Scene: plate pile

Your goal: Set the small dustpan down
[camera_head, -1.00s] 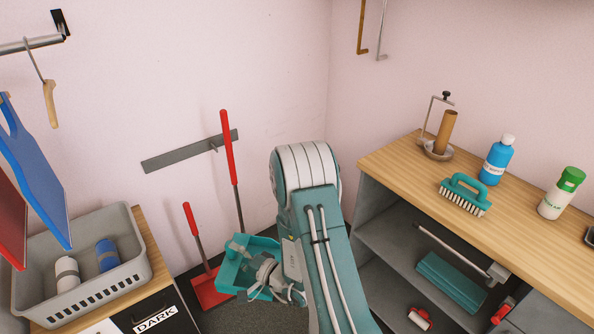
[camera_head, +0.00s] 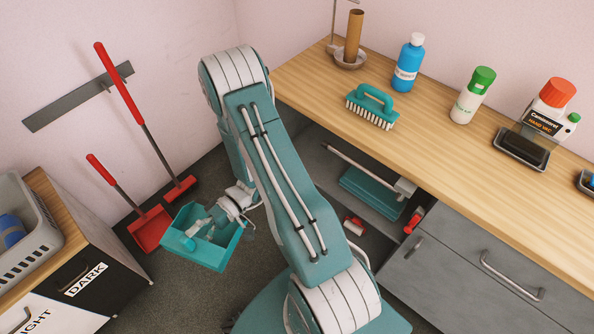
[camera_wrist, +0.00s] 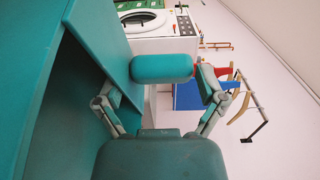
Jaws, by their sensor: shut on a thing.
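The small dustpan (camera_head: 190,262) is teal and hangs in the air over the dark floor, left of my arm in the head view. In the wrist view its broad pan (camera_wrist: 30,70) fills the left side, and its rounded handle (camera_wrist: 162,68) lies between the fingers. My gripper (camera_head: 203,232) is shut on the dustpan; its two fingers also show in the wrist view (camera_wrist: 160,88). The exact contact on the handle is partly hidden in the head view.
A wooden counter (camera_head: 425,140) on the right bears a teal brush (camera_head: 373,105), several bottles and a dish. A red long-handled dustpan (camera_head: 150,230) and red broom (camera_head: 180,190) stand by the wall. The dark cabinet (camera_head: 110,270) is at left. Bare floor lies between.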

